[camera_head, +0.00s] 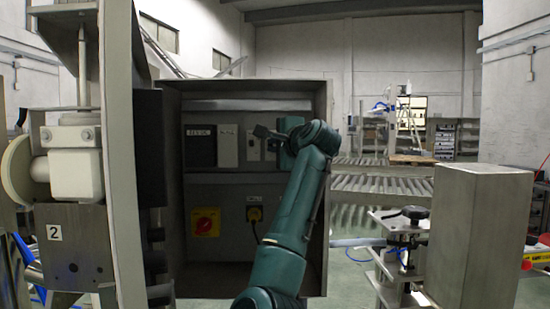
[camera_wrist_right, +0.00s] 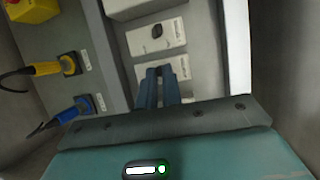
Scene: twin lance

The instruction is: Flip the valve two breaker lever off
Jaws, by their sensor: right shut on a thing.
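An open grey electrical cabinet (camera_head: 322,200) stands ahead, with white breaker plates (camera_head: 228,146) along its upper row. My right arm reaches into it, and my right gripper (camera_head: 268,134) is at this row. In the right wrist view, the fingers of the gripper (camera_wrist_right: 159,85) are close together over a white breaker plate (camera_wrist_right: 180,67). They are shut on the breaker lever there, which they hide. The neighbouring plate (camera_wrist_right: 172,37) shows a dark lever (camera_wrist_right: 157,31). The labels are too small to read, so I cannot tell which is valve two. My left gripper is not in view.
Below the breakers are a red and yellow rotary switch (camera_head: 206,222) and a yellow plug (camera_head: 254,214). A blue plug (camera_wrist_right: 77,109) shows in the wrist view. The cabinet's side walls are close around my arm. A machine marked 2 (camera_head: 70,240) stands at left.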

